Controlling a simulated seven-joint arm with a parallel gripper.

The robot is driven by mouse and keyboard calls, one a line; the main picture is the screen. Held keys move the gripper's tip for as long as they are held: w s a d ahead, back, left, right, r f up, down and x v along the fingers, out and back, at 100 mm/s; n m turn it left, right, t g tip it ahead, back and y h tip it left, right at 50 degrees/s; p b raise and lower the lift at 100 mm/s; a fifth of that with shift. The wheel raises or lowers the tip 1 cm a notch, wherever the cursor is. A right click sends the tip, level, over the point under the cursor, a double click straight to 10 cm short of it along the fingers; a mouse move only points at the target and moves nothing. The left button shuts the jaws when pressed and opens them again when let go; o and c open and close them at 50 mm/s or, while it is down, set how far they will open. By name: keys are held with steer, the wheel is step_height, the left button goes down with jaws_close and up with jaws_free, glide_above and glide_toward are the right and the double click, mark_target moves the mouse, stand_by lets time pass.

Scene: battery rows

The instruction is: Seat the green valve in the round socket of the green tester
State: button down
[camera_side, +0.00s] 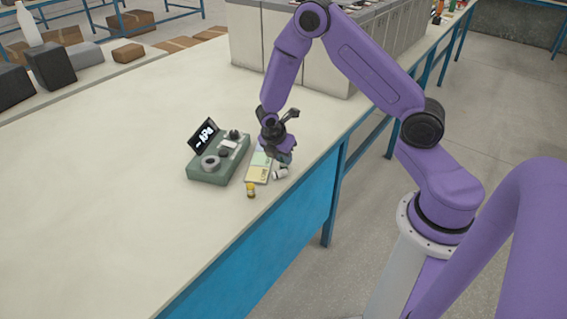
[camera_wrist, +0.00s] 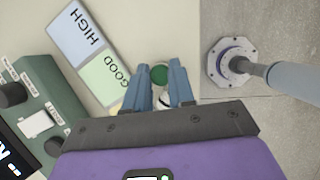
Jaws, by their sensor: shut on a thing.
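The green tester (camera_side: 217,167) stands on the table left of my gripper (camera_side: 283,159) in the side view. Its round socket is a grey ring (camera_side: 210,162) on the top, near the front left. In the wrist view my gripper (camera_wrist: 160,76) has its blue fingers on both sides of a round green end, which I take for the green valve (camera_wrist: 159,73). The gripper is shut on it, low over the table's right edge area. The valve is mostly hidden in the side view. Part of the tester (camera_wrist: 53,100) shows at the wrist view's left.
A card with coloured fields (camera_side: 259,166) lies between tester and gripper; HIGH and GOOD are readable in the wrist view (camera_wrist: 95,67). A yellow battery (camera_side: 250,190) and a white cylinder (camera_side: 280,173) are nearby. The tester has a tilted dark display (camera_side: 204,135). The table's front left is clear.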

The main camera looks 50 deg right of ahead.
steer(key=shift+r, duration=0.1)
steer(key=shift+r, duration=0.75)
steer(key=s+a+r, duration=0.3)
steer(key=s+r, duration=0.8)
steer(key=s, duration=0.3)
steer(key=w+a+r+n+t, duration=0.1)
steer(key=w+a+r+n, duration=0.15)
steer(key=w+a, duration=0.35)
steer(key=w+a+r+n+t, duration=0.1)
steer(key=w+a+r+n, duration=0.15)
steer(key=w+a, duration=0.45)
steer(key=y, duration=0.1)
glide_toward(212, 160)
steer(key=shift+w+d+f, duration=0.2)
steer(key=shift+d+f, duration=0.05)
steer(key=shift+d, duration=0.5)
steer(key=shift+w+f, duration=0.15)
steer(key=shift+f, duration=0.75)
steer(key=shift+w+f, duration=0.15)
steer(key=shift+f, duration=0.8)
steer(key=shift+f, duration=0.1)
